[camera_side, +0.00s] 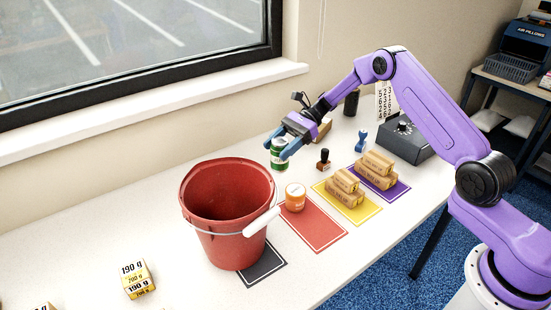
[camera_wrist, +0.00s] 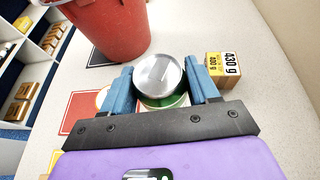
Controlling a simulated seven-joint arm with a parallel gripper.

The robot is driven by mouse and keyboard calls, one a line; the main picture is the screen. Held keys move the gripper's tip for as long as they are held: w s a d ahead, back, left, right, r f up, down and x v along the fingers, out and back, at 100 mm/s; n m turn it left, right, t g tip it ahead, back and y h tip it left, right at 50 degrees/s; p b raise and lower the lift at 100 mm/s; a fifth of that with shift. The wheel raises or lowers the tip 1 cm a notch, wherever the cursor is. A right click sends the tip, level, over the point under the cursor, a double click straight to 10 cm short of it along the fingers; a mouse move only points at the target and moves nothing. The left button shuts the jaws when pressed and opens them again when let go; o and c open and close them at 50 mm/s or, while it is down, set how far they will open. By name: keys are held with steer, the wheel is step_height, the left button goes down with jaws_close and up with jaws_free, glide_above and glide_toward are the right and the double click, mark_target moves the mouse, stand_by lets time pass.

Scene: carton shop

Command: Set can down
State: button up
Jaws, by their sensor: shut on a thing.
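A green can (camera_side: 279,160) with a white band is between the blue fingers of my gripper (camera_side: 281,144), upright or nearly so. In the wrist view its silver lid (camera_wrist: 158,75) shows between the two fingers of my gripper (camera_wrist: 157,70), with a little green below it. My gripper is shut on the can near its top. An orange can (camera_side: 295,198) stands on the red mat (camera_side: 315,228), nearer the camera.
A red bucket (camera_side: 226,245) stands left of the can, partly over a dark mat (camera_side: 263,268). Brown packets stand on yellow (camera_side: 350,212) and purple (camera_side: 388,188) mats. Stamps (camera_side: 323,162) stand right of the can. A 430 g box (camera_wrist: 222,68) is close to a finger.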

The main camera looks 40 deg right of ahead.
mark_target(276, 159)
steer(key=shift+w+a+f, duration=0.15)
steer(key=shift+w+f, duration=0.65)
steer(key=shift+f, duration=0.2)
steer(key=shift+w+f, duration=0.1)
steer(key=shift+f, duration=1.5)
steer(key=shift+f, duration=0.1)
steer(key=o, duration=1)
